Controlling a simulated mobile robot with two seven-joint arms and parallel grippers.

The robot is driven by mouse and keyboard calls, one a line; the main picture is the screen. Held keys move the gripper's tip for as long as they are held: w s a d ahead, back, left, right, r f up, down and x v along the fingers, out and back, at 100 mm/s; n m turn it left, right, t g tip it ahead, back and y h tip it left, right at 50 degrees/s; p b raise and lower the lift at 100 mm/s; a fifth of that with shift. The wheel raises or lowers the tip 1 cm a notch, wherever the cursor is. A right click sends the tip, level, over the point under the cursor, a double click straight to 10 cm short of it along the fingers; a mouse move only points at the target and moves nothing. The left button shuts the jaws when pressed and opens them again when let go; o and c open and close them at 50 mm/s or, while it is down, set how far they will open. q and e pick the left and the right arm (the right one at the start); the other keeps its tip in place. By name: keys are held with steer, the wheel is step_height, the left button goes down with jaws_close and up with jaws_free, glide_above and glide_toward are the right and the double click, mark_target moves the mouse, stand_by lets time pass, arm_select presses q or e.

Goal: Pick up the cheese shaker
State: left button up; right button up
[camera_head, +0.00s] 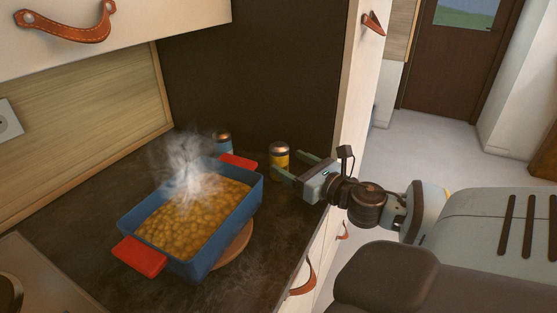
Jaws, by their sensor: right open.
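A small shaker with a copper-coloured lid and yellow contents (279,154), which looks like the cheese shaker, stands upright on the dark counter near the tall dark panel. My right gripper (287,164) reaches in from the right and is open. Its two fingers point at the shaker, with the tips at or close to its near side and right side. I cannot tell whether they touch it. The lower part of the shaker is partly hidden by a finger. My left gripper is not in view.
A steaming blue baking dish (212,246) with red handles sits on a round wooden board (236,249), left of my right gripper. A second shaker (221,142), bluish with a metallic lid, stands behind the dish. The counter's right edge runs beneath my right gripper.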

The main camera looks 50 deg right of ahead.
mark_target(286, 164)
steer(key=shift+w, duration=0.45)
steer(key=shift+w+a+f+b, duration=0.1)
steer(key=shift+w+f+b, duration=0.05)
steer(key=shift+w, duration=0.65)
steer(key=shift+w+a+f+b, duration=0.1)
steer(key=shift+w+b, duration=0.05)
steer(key=shift+w, duration=1.65)
steer(key=c, duration=1.1)
